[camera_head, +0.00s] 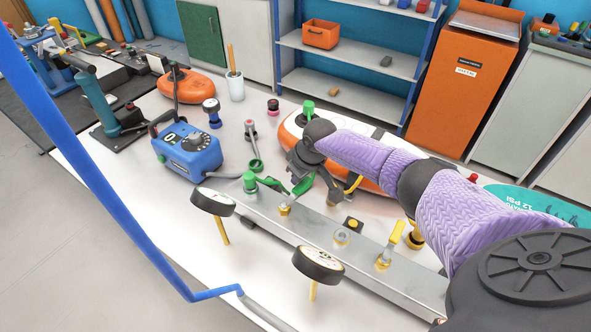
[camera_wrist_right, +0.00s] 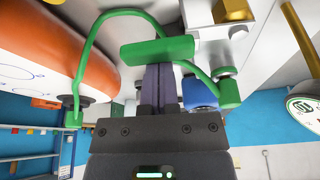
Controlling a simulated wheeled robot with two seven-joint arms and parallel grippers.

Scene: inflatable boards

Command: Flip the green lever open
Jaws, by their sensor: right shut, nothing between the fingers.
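The green lever (camera_head: 304,184) is a flat green bar beside the metal manifold (camera_head: 330,232). In the right wrist view the green lever (camera_wrist_right: 157,51) lies crosswise at my fingertips; I cannot tell if they touch. My right gripper (camera_head: 302,160) is shut and empty, above the manifold's far left end. It also shows in the right wrist view (camera_wrist_right: 159,75). A green fitting (camera_head: 250,182) stands on that end. A thin green hose (camera_wrist_right: 84,50) curves around the lever in the wrist view. My left gripper is not in view.
Two gauges (camera_head: 318,264) stand along the manifold's near side. A yellow lever (camera_head: 396,233) is farther right on it. A blue pump box (camera_head: 187,152) is to the left. An orange-and-white board (camera_head: 292,127) lies behind my gripper. A long blue tube (camera_head: 110,195) crosses the left foreground.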

